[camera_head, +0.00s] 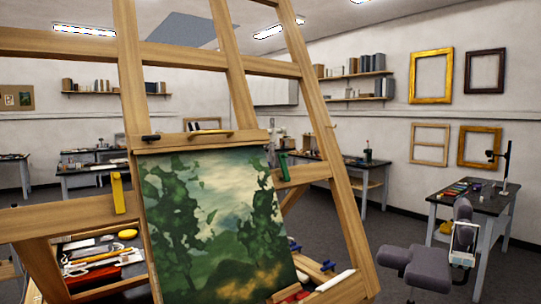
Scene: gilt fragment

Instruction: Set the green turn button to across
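The green turn button (283,166) is a small elongated piece at the right edge of the landscape painting (210,225) on the wooden easel (130,75). It stands roughly upright, with its long side running up and down. A yellow turn button (118,193) on the left side also stands upright. A small black piece (151,138) at the top left of the painting lies level.
The easel's posts and crossbars fill the left and middle foreground. A tray of tools (100,258) lies at lower left. Blue-handled items (328,266) lie at lower right of the painting.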

